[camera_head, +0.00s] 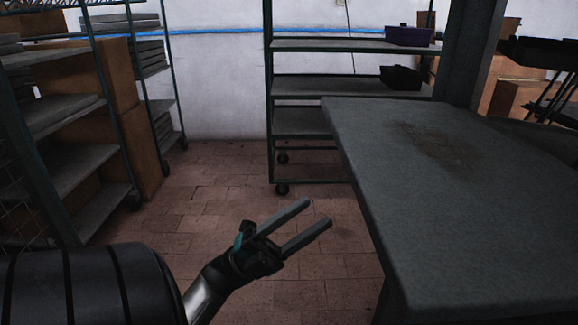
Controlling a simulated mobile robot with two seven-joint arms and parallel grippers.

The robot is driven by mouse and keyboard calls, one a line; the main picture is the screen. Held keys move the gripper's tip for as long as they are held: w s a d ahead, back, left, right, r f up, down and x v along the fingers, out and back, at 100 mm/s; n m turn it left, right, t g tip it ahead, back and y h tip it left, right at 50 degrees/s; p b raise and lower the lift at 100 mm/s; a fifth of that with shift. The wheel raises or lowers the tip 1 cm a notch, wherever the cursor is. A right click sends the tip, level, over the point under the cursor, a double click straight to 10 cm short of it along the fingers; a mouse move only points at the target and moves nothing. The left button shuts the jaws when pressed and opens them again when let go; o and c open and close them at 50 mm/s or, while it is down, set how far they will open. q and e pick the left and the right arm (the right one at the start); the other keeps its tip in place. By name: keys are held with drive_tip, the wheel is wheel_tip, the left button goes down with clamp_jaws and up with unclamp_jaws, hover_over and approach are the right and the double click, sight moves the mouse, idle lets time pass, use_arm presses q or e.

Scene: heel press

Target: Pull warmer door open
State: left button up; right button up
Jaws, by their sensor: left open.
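My left gripper (310,217) is in the lower middle of the head view, with its two long fingers apart and nothing between them. It is held over the tiled floor, to the left of the grey table, and touches nothing that I can see. No warmer and no warmer door can be made out in this view. My right gripper is not in view.
A grey table (463,220) with a dark stain fills the right side. A wheeled shelf rack (330,87) stands behind it, holding a purple bin (408,36) and a black bin (401,77). More racks (75,190) and cardboard boxes line the left. The tiled floor (210,185) between is clear.

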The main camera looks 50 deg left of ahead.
use_arm(q)
drive_tip(key=shift+v, duration=1.9)
drive_tip(key=shift+w+y, duration=0.1)
drive_tip(key=shift+y, duration=0.2)
